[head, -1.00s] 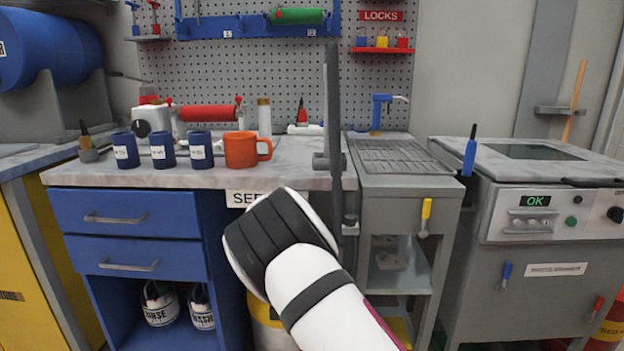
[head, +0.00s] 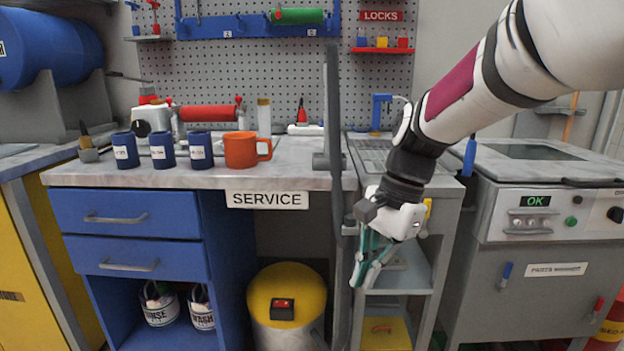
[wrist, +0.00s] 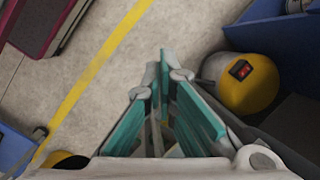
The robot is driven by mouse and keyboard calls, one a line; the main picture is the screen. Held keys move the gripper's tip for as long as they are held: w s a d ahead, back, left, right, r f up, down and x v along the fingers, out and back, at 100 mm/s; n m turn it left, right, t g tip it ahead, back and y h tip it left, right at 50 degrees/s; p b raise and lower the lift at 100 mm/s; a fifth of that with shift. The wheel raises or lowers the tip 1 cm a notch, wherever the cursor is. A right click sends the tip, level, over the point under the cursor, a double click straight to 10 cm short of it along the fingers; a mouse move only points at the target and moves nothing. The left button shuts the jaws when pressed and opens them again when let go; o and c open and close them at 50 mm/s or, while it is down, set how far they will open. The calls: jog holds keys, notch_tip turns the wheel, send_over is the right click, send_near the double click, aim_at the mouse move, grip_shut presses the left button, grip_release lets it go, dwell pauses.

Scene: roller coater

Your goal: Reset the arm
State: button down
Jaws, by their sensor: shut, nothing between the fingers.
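My gripper (head: 360,283) hangs pointing down in front of the open grey stand, right of the blue bench, in the head view. My white arm comes down to it from the upper right. The gripper's teal-lined fingers also show in the wrist view (wrist: 165,70), pointing toward the floor. They are shut and hold nothing.
The yellow-lidded bin (head: 287,291) stands below the SERVICE sign (head: 267,199); its lid shows in the wrist view (wrist: 247,84). A grey upright post (head: 333,150) is just left of my gripper. Blue cups and an orange mug (head: 241,150) stand on the bench. Floor with a yellow line (wrist: 95,72) is open.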

jog(key=s+d+n+h, duration=0.1)
jog(key=s+d+n, duration=0.2)
jog(key=s, duration=0.7)
jog(key=s+d+n+t+h, duration=0.1)
jog(key=s+d+n, duration=0.3)
jog(key=s, duration=0.6)
jog(key=s+d+n+h, duration=0.1)
jog(key=s+d+n, duration=0.2)
jog(key=s, duration=0.7)
notch_tip(320, 180, up, 32)
jog(key=t+p, duration=0.4)
jog(key=p, duration=2.6)
jog(key=shift+w+d+r, duration=0.2)
jog(key=shift+w, duration=0.15)
